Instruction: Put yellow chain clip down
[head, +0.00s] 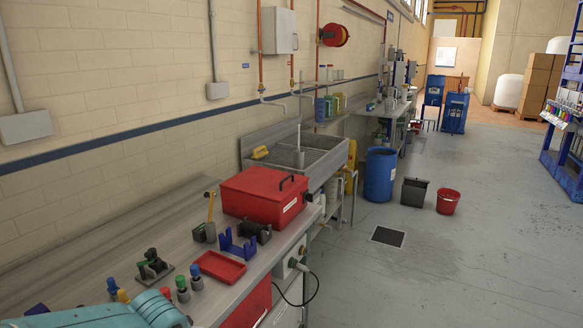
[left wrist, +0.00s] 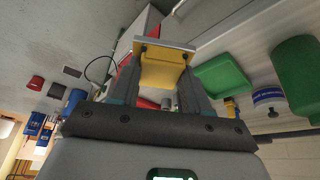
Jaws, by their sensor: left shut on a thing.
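The yellow chain clip (left wrist: 162,72) shows in the left wrist view as a yellow block with a pale metal plate across its far end. My left gripper (left wrist: 164,86) is shut on it, with one finger on each side. The clip seems to be held off the bench top, but I cannot tell how high. In the head view I cannot make out the clip or the gripper fingers; a teal part of my arm fills the bottom left corner. My right gripper is in neither view.
The workbench (head: 130,250) carries a red toolbox (head: 262,195), a red tray (head: 220,267), a blue bracket (head: 238,246) and several small capped bottles (head: 182,289). The left wrist view shows a green tray (left wrist: 222,76) and a larger green object (left wrist: 298,75). Bare bench lies along the wall.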

